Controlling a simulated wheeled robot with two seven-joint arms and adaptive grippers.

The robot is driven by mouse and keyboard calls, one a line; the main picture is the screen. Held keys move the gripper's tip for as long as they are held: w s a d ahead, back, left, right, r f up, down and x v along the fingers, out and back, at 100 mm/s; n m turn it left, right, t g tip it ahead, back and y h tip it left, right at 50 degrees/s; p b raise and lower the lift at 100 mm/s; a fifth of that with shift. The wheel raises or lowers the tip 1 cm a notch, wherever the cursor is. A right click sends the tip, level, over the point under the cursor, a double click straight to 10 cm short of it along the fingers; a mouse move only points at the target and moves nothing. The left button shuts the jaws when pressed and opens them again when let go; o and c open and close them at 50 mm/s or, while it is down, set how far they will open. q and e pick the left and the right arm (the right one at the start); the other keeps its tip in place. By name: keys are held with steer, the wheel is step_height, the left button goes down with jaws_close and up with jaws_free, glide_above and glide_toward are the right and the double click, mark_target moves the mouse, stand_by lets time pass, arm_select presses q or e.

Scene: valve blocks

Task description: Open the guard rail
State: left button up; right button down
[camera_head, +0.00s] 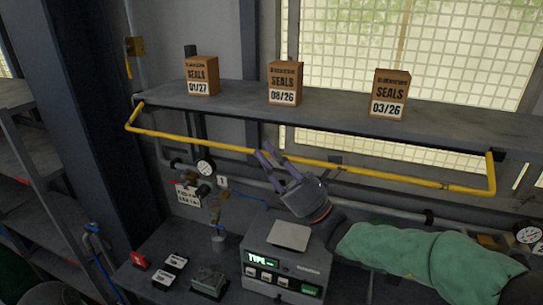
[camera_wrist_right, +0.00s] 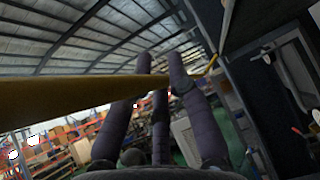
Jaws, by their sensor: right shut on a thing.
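The guard rail (camera_head: 390,178) is a long yellow bar running along the front of the grey shelf, a little below its edge. Its bent ends rise to the shelf at the left and right. My right gripper (camera_head: 266,152) reaches up from below, its purple fingers shut on the rail left of its middle. In the right wrist view the rail (camera_wrist_right: 60,91) comes in from the left and passes between the fingers (camera_wrist_right: 160,72); part of it is hidden behind them. My left gripper is in neither view.
Three brown seal boxes, marked 01/27 (camera_head: 202,76), 08/26 (camera_head: 285,83) and 03/26 (camera_head: 390,94), stand on the shelf (camera_head: 335,116). Below are a gauge (camera_head: 206,167), pipes, and a bench with a grey device (camera_head: 283,272). A dark post (camera_head: 98,120) stands at left.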

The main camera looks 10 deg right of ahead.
steer(key=shift+r, duration=0.2)
steer(key=c, duration=1.1)
jaws_free()
steer(key=shift+c, duration=0.2)
steer(key=shift+f, duration=0.1)
steer(key=shift+d+f, duration=0.1)
steer(key=shift+f, duration=0.1)
steer(key=v, duration=1.1)
steer(key=shift+s+d+f, duration=0.2)
steer(key=shift+s+f, duration=0.05)
steer(key=shift+w, duration=0.1)
